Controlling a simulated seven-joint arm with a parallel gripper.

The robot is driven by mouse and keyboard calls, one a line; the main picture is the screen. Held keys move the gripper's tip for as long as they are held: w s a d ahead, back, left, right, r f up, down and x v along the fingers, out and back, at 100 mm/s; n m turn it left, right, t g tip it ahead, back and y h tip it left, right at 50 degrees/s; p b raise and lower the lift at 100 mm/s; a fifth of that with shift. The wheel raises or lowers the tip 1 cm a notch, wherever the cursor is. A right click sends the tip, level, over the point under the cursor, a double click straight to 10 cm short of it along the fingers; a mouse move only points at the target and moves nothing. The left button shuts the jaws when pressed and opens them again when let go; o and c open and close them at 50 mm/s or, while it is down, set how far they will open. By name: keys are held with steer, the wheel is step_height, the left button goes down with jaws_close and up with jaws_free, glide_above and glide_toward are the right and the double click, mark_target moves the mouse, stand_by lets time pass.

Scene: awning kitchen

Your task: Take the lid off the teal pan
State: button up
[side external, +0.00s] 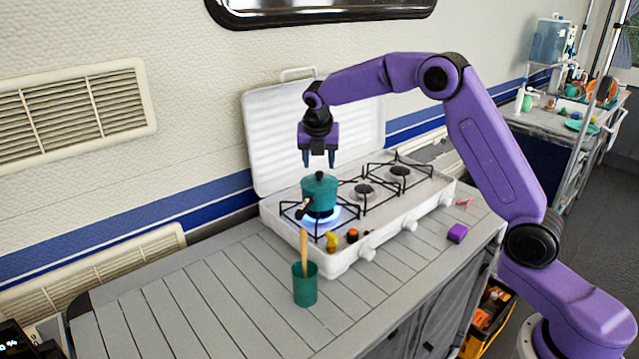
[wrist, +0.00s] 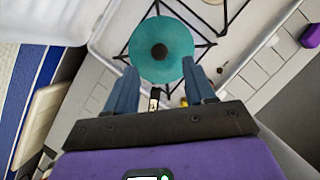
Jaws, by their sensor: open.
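The teal pan (side external: 320,200) stands on the left burner of the white camping stove, over a lit blue flame. Its teal lid (side external: 319,182) with a dark round knob sits on top. In the wrist view the lid (wrist: 172,58) and its dark knob (wrist: 159,51) show from above, just beyond my fingers. My gripper (side external: 318,162) is open and empty, pointing down above the lid, apart from it. It also shows in the wrist view (wrist: 163,88). The pan's dark handle (side external: 303,207) points toward the front left.
The white stove (side external: 342,262) has its cover (side external: 262,150) raised behind the burners, near the wall. A green cup (side external: 305,288) with a wooden utensil stands in front of it. Small yellow and orange items sit at the stove's front. A purple block (side external: 457,233) lies right. The counter's left is clear.

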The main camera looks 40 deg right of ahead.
mark_target(320, 173)
steer(key=x, duration=0.5)
jaws_close()
